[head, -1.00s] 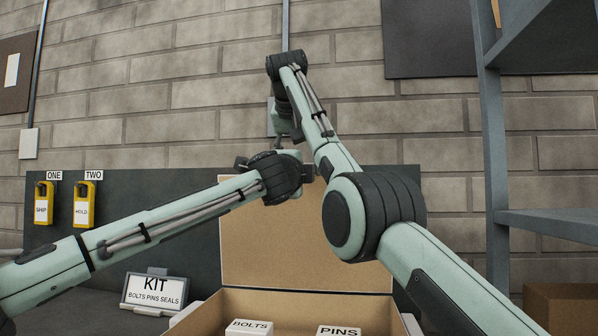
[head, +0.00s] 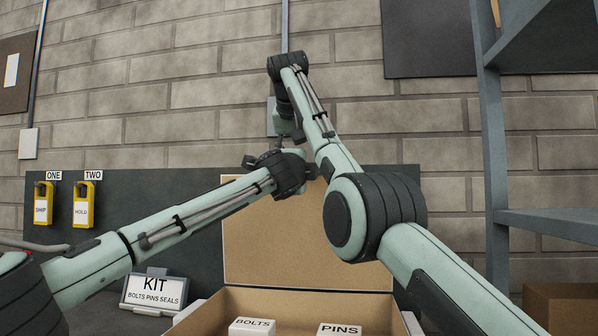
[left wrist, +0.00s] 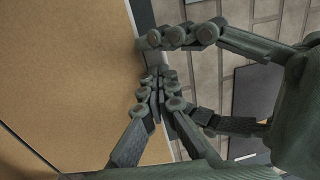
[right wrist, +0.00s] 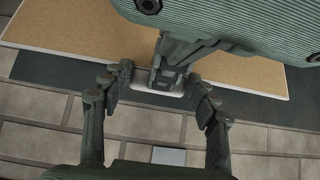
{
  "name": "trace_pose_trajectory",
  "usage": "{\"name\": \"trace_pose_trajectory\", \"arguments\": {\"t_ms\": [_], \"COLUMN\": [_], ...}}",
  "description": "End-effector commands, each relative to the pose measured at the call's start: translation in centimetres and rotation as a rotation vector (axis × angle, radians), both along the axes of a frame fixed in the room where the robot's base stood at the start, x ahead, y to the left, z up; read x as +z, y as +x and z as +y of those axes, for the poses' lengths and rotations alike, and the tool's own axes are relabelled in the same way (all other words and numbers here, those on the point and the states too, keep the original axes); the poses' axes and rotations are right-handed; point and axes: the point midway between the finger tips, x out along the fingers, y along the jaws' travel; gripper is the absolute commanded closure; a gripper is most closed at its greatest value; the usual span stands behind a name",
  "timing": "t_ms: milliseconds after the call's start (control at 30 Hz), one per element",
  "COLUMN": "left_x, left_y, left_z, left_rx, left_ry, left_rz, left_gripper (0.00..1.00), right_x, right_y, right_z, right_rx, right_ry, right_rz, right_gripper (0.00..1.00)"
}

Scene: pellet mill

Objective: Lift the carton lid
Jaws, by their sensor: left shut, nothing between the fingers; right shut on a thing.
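The carton (head: 374,302) stands open at the bottom of the head view. Its brown lid (head: 290,240) stands about upright behind it; it also shows in the left wrist view (left wrist: 60,80) and right wrist view (right wrist: 80,25). My right gripper (right wrist: 160,86) has its fingers on either side of a pale tab (right wrist: 150,90) at the lid's free edge and is shut on it. My left gripper (left wrist: 160,85) is shut and empty, its tips close to the lid edge and between the right fingers. Whether it touches the lid I cannot tell.
White boxes marked BOLTS (head: 252,327) and PINS (head: 340,329) sit in the carton. A KIT sign (head: 155,292) stands to its left. A grey shelf (head: 550,222) stands at the right. My arms are very close together.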

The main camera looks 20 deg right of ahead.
Motion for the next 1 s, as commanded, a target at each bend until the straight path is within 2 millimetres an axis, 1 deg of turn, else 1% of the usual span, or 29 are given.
{"name": "trace_pose_trajectory", "arguments": {"t_ms": [33,200,233,400,767,867,1000], "left_x": [-0.2,-0.3,-0.3,-0.3,-0.2,-0.1,-0.1], "left_y": [0.5,0.6,0.6,0.5,0.3,0.3,0.2], "left_z": [0.4,0.5,0.5,0.4,0.2,0.2,0.2], "left_rx": [0.009,0.010,0.011,0.009,0.005,0.005,0.005], "left_ry": [-0.001,-0.002,-0.002,-0.002,-0.001,-0.001,-0.001], "left_rz": [0.005,0.007,0.007,0.007,0.004,0.004,0.004], "left_gripper": [1.00,1.00,1.00,1.00,1.00,1.00,1.00], "right_x": [0.2,0.3,0.3,0.2,0.3,1.1,3.0], "right_y": [-0.3,-0.3,-0.3,-0.3,-0.4,-1.0,-2.6], "right_z": [0.8,0.9,0.9,0.7,0.6,0.9,2.0], "right_rx": [0.010,0.011,0.011,0.008,0.004,0.005,0.006], "right_ry": [0.004,0.005,0.005,0.004,0.003,0.003,0.002], "right_rz": [0.007,0.006,0.006,0.006,0.005,0.004,0.001], "right_gripper": [0.92,0.92,0.40,0.19,0.19,0.19,0.19]}}
